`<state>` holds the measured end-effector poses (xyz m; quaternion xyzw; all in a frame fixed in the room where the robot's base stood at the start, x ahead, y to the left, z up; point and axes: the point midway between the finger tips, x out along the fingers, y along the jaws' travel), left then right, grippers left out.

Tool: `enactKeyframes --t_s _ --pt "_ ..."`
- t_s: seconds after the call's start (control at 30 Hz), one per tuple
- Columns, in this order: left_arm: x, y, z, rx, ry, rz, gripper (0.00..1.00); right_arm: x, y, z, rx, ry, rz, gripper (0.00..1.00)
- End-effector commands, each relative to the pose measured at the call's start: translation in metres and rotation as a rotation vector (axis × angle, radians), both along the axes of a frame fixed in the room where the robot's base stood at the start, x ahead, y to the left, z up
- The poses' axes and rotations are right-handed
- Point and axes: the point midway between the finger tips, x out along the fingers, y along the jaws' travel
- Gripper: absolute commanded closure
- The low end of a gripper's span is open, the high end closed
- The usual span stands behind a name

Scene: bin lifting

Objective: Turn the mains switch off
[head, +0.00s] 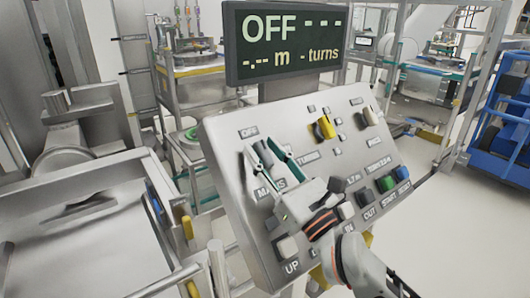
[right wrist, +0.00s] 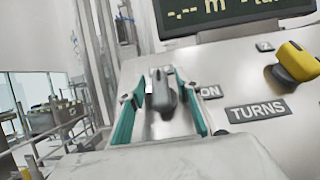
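The mains switch (right wrist: 162,95) is a dark grey knob on the sloped grey control panel (head: 225,140), beside an ON label in the right wrist view. In the head view OFF is printed above this spot and MAINS below it. My right gripper (head: 262,152) is at the switch, its teal-lined fingers on either side of the knob. In the right wrist view the right gripper (right wrist: 157,78) is open, with a gap on each side of the knob. Fingertip contact with the panel cannot be told. The display (head: 285,40) reads OFF with dashes. My left gripper is not in view.
Buttons, including green (head: 386,184) and blue (head: 404,173), line the lower panel. A metal machine (head: 90,215) stands left; a blue cart (head: 505,120) stands right.

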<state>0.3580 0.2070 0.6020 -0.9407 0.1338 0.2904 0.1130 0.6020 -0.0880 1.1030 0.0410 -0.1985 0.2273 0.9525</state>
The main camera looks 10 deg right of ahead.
Motion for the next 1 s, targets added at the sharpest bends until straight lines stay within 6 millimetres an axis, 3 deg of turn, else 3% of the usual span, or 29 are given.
enactKeyframes --t_s 0.27,0.7,1.0 --pt "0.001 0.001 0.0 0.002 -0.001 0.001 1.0 -0.011 -0.006 -0.007 -0.001 0.002 -0.001 0.67" --pt "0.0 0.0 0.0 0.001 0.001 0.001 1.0 -0.07 -0.036 -0.035 0.0 0.003 -0.001 0.67" --pt "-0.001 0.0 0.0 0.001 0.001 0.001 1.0 -0.094 -0.048 -0.046 0.002 0.001 -0.001 0.67"
